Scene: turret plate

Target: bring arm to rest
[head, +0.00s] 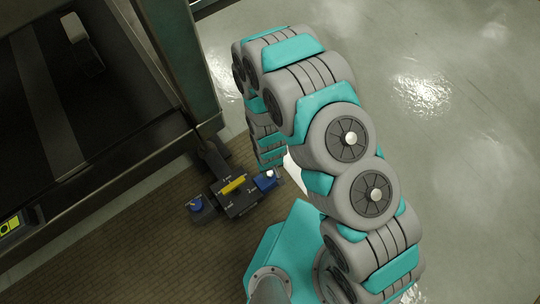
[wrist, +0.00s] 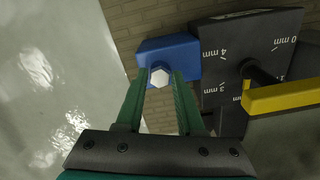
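A dark turret plate (head: 238,203) with white "mm" markings lies low near the mat; it also shows in the wrist view (wrist: 225,60). A yellow bar (head: 233,184) lies across it and shows at right in the wrist view (wrist: 285,93). A blue block (head: 264,183) with a pale hexagonal piece on it sits at its right end; the block also shows in the wrist view (wrist: 182,50). My gripper (wrist: 160,82) is open, its green fingertips on either side of the white hexagon (wrist: 159,76), with gaps visible. In the head view my arm mostly hides the gripper.
A second blue piece (head: 197,204) sits at the plate's left end. A dark machine frame (head: 110,165) fills the left, with a post (head: 178,60) close to my arm. A brown brick-patterned mat (head: 130,250) lies below. The shiny grey floor (head: 460,150) at right is clear.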

